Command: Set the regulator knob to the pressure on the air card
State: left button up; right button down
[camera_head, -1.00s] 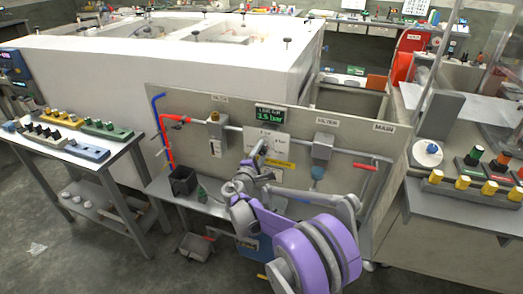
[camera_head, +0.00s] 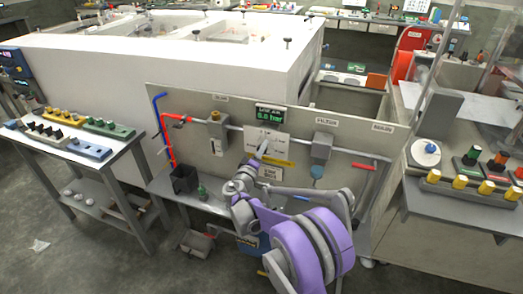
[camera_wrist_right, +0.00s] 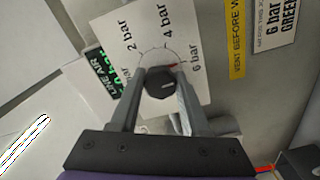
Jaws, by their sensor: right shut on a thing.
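The black regulator knob (camera_wrist_right: 160,84) sits between the two fingers of my right gripper (camera_wrist_right: 160,88) in the right wrist view, and the fingers are shut on it. The air card (camera_wrist_right: 275,28) reads "6 bar" and "GREEN". The line-air display (camera_head: 270,116) appears to read 6.0 bar in small green digits. In the head view the right gripper (camera_head: 262,148) hides the knob. My left gripper is out of view.
The grey panel (camera_head: 228,165) also carries a filter (camera_head: 321,148), a red-handled main valve (camera_head: 364,166) and red and blue pipes at left. A yellow vent label (camera_wrist_right: 237,38) sits beside the dial. A dark bin (camera_head: 184,180) stands on the ledge below.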

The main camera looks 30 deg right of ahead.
dwell(0.3)
jog(key=shift+c, duration=1.9)
grip_release()
jog(key=v, duration=1.1)
jog(key=s+d+r+m+g+y+p, duration=0.1)
jog(key=s+r+m+g+y+p, duration=0.2)
jog(key=s, duration=0.6)
jog(key=s+a+g+y+p, duration=0.1)
jog(key=s+a+y, duration=0.2)
jog(key=s, duration=0.4)
jog(key=s+a+f+g+y+p, duration=0.1)
jog(key=s+a+y+p, duration=0.1)
jog(key=s+a+y, duration=0.2)
jog(key=s+a+f+g+y+p, duration=0.1)
jog(key=s+a+y+p, duration=0.1)
jog(key=s+a, duration=0.4)
jog(key=s+y, duration=0.1)
jog(key=s, duration=0.4)
jog(key=shift+s+a+y, duration=0.2)
jog(key=shift+a+y, duration=0.1)
